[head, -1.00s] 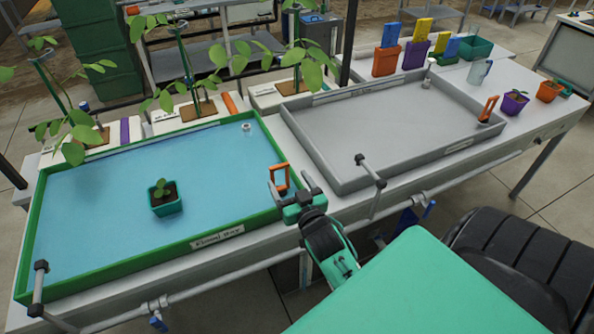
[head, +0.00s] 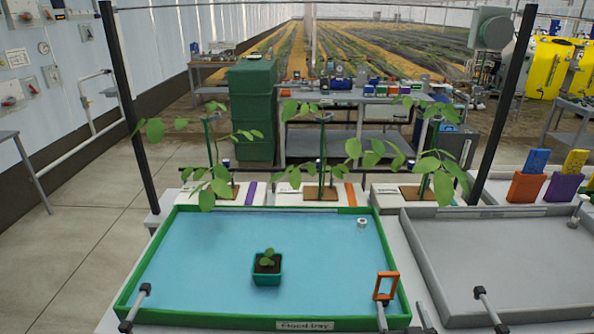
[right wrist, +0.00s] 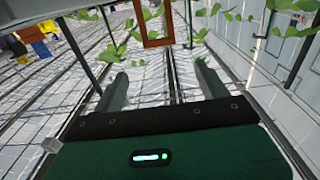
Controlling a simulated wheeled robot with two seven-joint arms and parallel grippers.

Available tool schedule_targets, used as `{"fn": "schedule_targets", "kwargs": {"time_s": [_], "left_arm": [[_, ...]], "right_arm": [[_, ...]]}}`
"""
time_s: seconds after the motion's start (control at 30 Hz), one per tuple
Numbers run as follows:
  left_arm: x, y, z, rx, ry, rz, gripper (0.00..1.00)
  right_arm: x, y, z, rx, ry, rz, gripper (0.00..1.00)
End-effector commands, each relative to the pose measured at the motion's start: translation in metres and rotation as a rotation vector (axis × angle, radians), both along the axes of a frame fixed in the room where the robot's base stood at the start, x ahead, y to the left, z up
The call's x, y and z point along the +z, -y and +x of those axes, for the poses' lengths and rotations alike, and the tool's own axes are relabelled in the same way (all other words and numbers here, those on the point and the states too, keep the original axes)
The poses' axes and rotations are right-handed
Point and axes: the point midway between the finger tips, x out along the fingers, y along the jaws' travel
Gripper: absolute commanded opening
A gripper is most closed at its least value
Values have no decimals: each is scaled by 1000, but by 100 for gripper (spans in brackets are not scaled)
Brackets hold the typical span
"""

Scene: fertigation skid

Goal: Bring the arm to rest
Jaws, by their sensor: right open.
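My right gripper (head: 403,316) shows at the bottom of the head view by the near right corner of the green-rimmed flood tray (head: 210,316). Its two grey fingers stand apart, with nothing held between them. An orange frame-shaped handle (head: 386,286) stands upright at that tray corner, close to the left finger. In the right wrist view the open fingers (right wrist: 163,88) point ahead, and the orange handle (right wrist: 152,24) shows beyond them, apart from the fingertips. Most of my right arm is outside the head view. My left gripper is in neither view.
Blue fills the flood tray, with a teal seedling pot (head: 267,272) in it. A grey tray (head: 520,262) lies to the right. Grey clamp rods (head: 140,302) stand at the front edges. Tall staked plants (head: 322,165) line the back. Open floor (head: 70,270) is at left.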

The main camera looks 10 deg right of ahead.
Motion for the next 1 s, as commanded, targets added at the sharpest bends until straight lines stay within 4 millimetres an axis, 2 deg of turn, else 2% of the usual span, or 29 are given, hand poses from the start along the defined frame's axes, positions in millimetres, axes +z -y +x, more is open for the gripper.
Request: {"fn": "schedule_targets", "kwargs": {"time_s": [0.17, 0.37, 0.6, 0.8, 1.0], "left_arm": [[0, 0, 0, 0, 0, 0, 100], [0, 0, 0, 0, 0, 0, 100], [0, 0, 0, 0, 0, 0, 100], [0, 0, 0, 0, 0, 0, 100], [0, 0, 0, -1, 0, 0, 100]], "right_arm": [[-10, -5, -5, 2, -92, 14, 76], [-43, -27, -31, 32, -385, 46, 76], [-80, -64, -90, 131, -781, 57, 76], [-93, -86, -139, 220, -1025, 44, 76], [-97, -102, -182, 301, -1210, 22, 76]]}}
